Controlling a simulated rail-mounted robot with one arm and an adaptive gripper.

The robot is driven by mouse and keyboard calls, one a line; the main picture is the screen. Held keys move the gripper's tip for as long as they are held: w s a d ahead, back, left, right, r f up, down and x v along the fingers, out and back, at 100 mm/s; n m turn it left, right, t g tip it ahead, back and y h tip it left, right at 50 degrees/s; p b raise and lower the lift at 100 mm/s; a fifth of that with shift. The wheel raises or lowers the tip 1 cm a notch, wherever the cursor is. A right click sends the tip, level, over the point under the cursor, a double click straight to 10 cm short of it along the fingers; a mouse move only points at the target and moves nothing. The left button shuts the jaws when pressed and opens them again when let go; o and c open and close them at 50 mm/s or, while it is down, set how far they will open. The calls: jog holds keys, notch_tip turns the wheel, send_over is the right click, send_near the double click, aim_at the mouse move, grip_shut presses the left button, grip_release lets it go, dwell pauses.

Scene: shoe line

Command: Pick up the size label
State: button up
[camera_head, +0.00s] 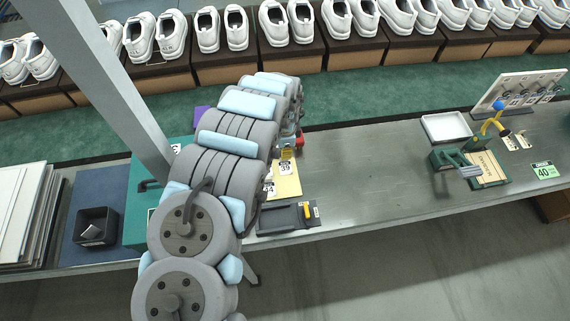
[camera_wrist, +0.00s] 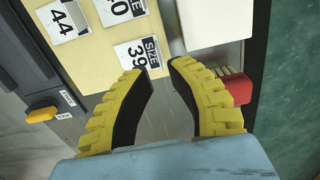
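White size labels lie on a pale yellow board (camera_wrist: 97,62) in the wrist view. One reads SIZE 39 (camera_wrist: 138,54), one ends in 0 (camera_wrist: 119,8), and one reads 44 (camera_wrist: 64,20). My gripper (camera_wrist: 161,69) has yellow ridged fingers with black pads. The fingers are apart, with only the grey surface visible between them. The left fingertip is close to the SIZE 39 label's lower edge; I cannot tell whether they touch. In the head view, my arm partly hides the yellow board (camera_head: 287,181) and its labels (camera_head: 285,168).
A red block (camera_wrist: 236,88) is beside the right finger. A white tray (camera_head: 446,127), green fixture (camera_head: 487,168) and pegboard (camera_head: 520,92) stand right. The middle of the bench is clear.

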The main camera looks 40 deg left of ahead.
aim_at(284, 161)
jog(key=shift+s+f+b, duration=0.15)
jog(key=shift+f+b, duration=0.25)
jog(key=shift+f, duration=2.05)
grip_shut()
